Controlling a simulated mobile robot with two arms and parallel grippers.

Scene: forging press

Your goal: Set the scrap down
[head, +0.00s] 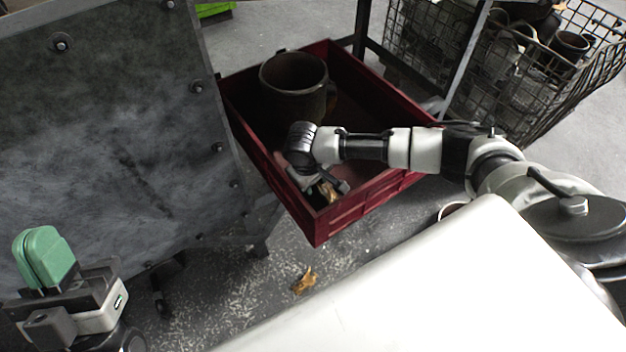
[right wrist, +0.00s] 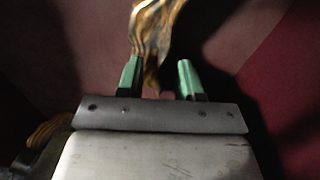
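The scrap, a crumpled brown-gold piece (right wrist: 155,32), shows in the right wrist view at the fingers of my right gripper (right wrist: 158,70). The green fingers are apart. The scrap's lower end lies between them, close to the left finger, with a gap to the right one. In the head view my right gripper reaches down inside the dark red bin (head: 360,207), and a bit of the brown scrap (head: 329,191) shows near its front corner. Whether the scrap touches the bin floor is unclear. My left gripper (head: 44,252) is at lower left, its green fingers together, empty.
A rusty cylindrical pot (head: 293,88) stands in the bin's back part. Another brown piece (head: 304,280) lies on the speckled floor. A wire basket (head: 540,85) of metal parts is at upper right. A large grey panel (head: 100,130) stands left of the bin.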

